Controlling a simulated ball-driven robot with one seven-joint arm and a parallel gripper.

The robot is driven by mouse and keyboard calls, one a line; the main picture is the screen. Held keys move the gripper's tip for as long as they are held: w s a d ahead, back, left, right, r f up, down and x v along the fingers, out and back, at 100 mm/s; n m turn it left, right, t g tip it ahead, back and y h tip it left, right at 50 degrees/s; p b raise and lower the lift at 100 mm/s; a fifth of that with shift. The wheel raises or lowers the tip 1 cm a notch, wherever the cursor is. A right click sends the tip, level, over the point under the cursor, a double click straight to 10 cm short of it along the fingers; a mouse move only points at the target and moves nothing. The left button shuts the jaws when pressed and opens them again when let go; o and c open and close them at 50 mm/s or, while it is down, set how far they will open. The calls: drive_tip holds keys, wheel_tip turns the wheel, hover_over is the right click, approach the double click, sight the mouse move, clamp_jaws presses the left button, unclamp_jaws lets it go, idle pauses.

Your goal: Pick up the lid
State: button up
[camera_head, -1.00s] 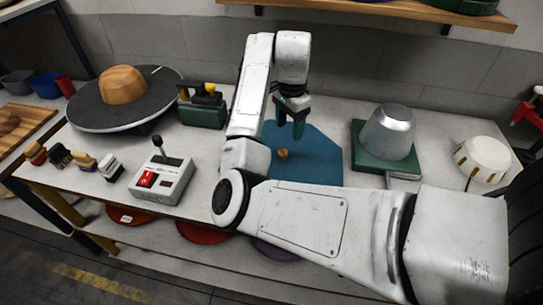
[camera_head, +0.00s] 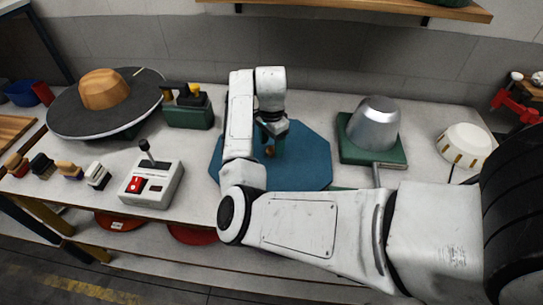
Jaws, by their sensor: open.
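A flat blue octagonal panel (camera_head: 310,155) lies on the white bench near the middle; I take it to be the lid. A small brass knob (camera_head: 269,151) stands on it. My gripper (camera_head: 273,152) points down at the knob, with its dark green fingers open and low over the panel. The knob shows at the fingers, partly hidden by them; I cannot tell whether they touch it. My forearm hides the panel's left and front parts.
A grey control box with a lever (camera_head: 152,184), a green device (camera_head: 188,112) and a wide-brimmed disc with a wooden block (camera_head: 105,105) are on the left.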

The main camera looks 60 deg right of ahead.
drive_tip(key=shift+f, duration=0.75)
drive_tip(key=shift+c, duration=0.2)
clamp_jaws()
